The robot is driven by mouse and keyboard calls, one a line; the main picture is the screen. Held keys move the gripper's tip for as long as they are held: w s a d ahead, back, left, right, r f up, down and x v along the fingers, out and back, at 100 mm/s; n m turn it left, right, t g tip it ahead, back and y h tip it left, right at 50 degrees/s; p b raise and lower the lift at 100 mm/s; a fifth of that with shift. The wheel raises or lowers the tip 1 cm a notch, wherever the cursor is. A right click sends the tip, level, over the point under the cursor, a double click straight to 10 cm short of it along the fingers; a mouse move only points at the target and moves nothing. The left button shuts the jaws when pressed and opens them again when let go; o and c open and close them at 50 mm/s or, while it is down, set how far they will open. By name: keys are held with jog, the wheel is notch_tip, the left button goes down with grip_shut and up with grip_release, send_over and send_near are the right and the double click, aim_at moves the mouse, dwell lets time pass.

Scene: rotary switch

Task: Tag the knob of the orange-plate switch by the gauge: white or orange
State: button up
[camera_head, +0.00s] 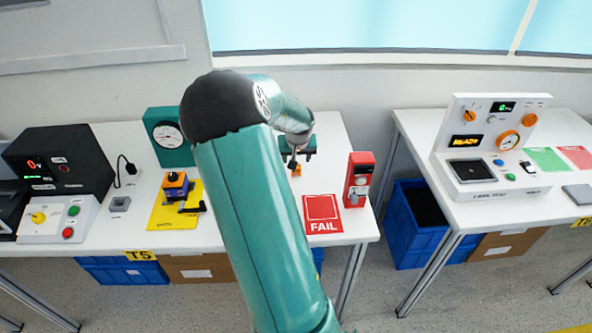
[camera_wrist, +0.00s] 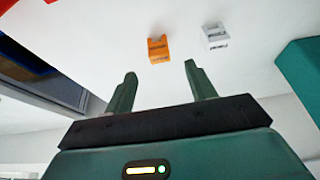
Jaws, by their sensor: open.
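My gripper (camera_head: 297,150) is over the back right of the left bench. In the wrist view my gripper (camera_wrist: 160,72) is open, with nothing between its fingers. An orange tag (camera_wrist: 158,49) lies on the white bench top beyond the fingertips, roughly in line with the gap. A white tag (camera_wrist: 215,36) lies to its right. The orange tag also shows in the head view (camera_head: 297,170), just below my gripper; the white tag cannot be made out there. The gauge (camera_head: 167,135) is on a teal box. In front of it stands a small orange-topped switch (camera_head: 175,182); its knob's setting is unclear.
The switch stands on a yellow plate (camera_head: 163,215). A red FAIL mat (camera_head: 322,214) and a red device (camera_head: 358,180) are at the bench's right. A black meter unit (camera_head: 62,165) stands at the left. My arm hides the bench's middle.

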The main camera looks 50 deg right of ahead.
jog(key=x, duration=0.7)
jog(key=shift+d+f, duration=0.15)
jog(key=shift+f, duration=0.15)
jog(key=shift+c, duration=0.2)
jog(key=c, duration=1)
